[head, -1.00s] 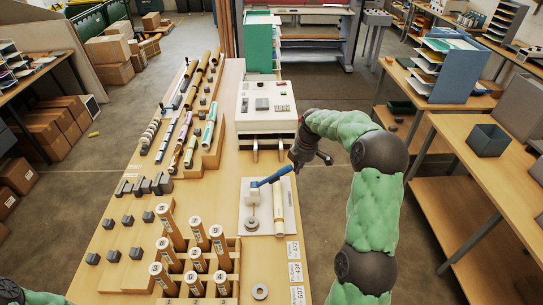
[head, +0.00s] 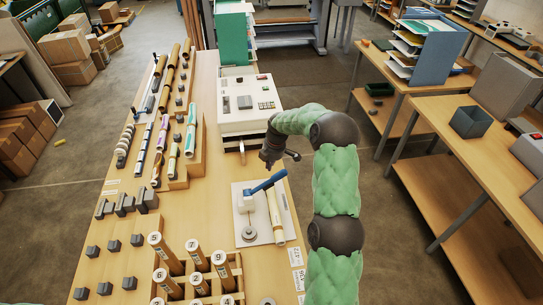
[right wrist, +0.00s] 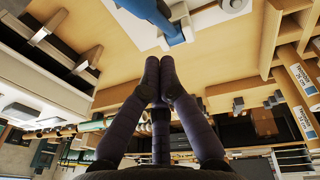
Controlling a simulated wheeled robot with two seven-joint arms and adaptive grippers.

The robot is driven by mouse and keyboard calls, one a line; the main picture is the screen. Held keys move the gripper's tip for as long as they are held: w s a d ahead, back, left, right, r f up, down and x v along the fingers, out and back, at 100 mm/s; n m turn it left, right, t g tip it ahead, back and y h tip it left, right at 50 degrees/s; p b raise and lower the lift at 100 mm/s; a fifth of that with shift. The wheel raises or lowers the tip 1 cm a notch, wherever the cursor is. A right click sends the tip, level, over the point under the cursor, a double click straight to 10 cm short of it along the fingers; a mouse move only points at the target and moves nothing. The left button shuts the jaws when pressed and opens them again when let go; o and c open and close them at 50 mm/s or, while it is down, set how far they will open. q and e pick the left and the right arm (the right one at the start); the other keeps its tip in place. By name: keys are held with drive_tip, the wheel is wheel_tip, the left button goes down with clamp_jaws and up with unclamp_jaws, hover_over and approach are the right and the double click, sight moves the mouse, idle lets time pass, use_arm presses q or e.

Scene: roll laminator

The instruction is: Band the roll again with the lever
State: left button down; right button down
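The blue lever (head: 268,182) slants up to the right from a white post on a white base plate (head: 241,188). It also shows at the top of the right wrist view (right wrist: 160,18). A pale roll (head: 275,214) lies lengthwise on the plate, under the lever's right part. A grey round piece (head: 249,233) sits left of the roll. My right gripper (head: 268,160) is just beyond the lever, near its raised end. In the right wrist view its dark fingertips (right wrist: 159,65) are together with nothing visible between them, apart from the lever. My left gripper is out of view.
A white laminator (head: 245,104) stands beyond my right gripper. Numbered tubes (head: 194,252) stand in a wooden rack at the front, and grey blocks (head: 112,247) lie to the left. Labels (head: 297,257) line the table's right edge. The strip left of the plate is clear.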

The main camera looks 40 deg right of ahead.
drive_tip(key=p, duration=0.2)
hover_over(273, 178)
drive_tip(key=f, duration=0.4)
drive_tip(key=shift+s+a+f, duration=0.1)
drive_tip(key=shift+s+a, duration=0.05)
drive_tip(key=shift+s, duration=0.25)
drive_tip(key=shift+d+f, duration=0.35)
drive_tip(key=shift+f, duration=0.15)
drive_tip(key=shift+f, duration=0.1)
